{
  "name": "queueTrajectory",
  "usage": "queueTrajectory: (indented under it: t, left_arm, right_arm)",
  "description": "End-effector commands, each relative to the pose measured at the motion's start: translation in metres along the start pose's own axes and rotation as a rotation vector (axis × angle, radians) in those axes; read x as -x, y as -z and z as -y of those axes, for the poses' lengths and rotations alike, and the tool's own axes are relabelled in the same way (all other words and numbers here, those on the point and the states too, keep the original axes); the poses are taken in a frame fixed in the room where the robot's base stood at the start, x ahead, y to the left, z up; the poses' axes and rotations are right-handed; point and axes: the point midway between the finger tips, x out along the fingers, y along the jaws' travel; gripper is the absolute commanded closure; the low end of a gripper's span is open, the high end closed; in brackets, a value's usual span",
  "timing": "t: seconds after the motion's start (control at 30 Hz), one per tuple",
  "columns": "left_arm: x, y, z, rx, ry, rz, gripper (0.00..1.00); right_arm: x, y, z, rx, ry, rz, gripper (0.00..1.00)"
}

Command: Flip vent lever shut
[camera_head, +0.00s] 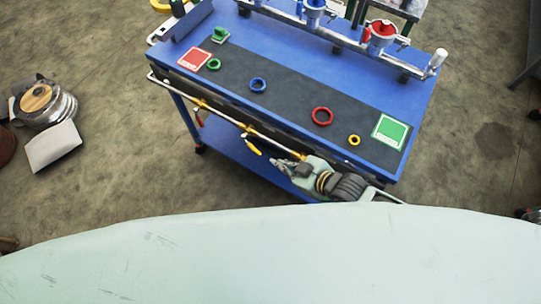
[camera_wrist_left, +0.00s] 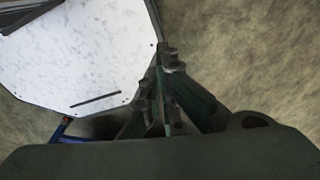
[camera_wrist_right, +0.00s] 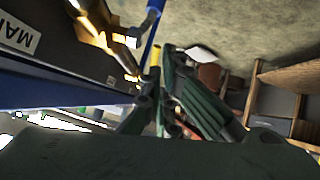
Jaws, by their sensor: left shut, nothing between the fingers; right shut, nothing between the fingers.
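A brass and steel pipe (camera_head: 225,118) runs along the front edge of the blue cart. It carries a valve with a yellow lever (camera_head: 251,146) near the middle and a red-and-yellow one (camera_head: 200,119) further left. I cannot tell which is the vent lever. My right gripper (camera_head: 277,163) is shut and empty, just right of the middle lever. In the right wrist view its fingertips (camera_wrist_right: 168,52) are beside a yellow lever end (camera_wrist_right: 155,54); contact is unclear. My left gripper (camera_wrist_left: 168,50) is shut and empty; it is hidden in the head view.
The blue cart (camera_head: 420,112) bears a dark mat with coloured rings, a red square (camera_head: 194,59) and a green square (camera_head: 389,131). A rail with blue and red fittings (camera_head: 381,32) crosses its back. A white panel (camera_wrist_left: 85,55) lies near my left gripper.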

Motion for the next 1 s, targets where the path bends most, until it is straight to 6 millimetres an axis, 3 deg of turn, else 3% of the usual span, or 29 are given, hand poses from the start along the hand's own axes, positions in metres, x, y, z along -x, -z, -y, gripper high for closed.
queueTrajectory:
  t: [0.1,0.3,0.73,1.0]
  left_arm:
    - [-0.005,0.005,0.001,0.000,0.002,-0.006,1.00]
    - [-0.007,0.014,0.004,-0.001,0.004,-0.019,1.00]
    - [-0.006,0.004,0.004,-0.001,0.005,-0.007,1.00]
    - [-0.006,0.006,0.003,-0.001,0.004,-0.010,1.00]
  right_arm:
    - [0.017,-0.011,0.002,0.000,0.001,0.001,1.00]
    - [0.029,-0.016,0.003,0.001,-0.001,-0.001,1.00]
    - [0.029,-0.012,0.005,-0.011,-0.003,0.006,1.00]
    - [0.033,-0.003,0.008,-0.166,-0.072,0.147,1.00]
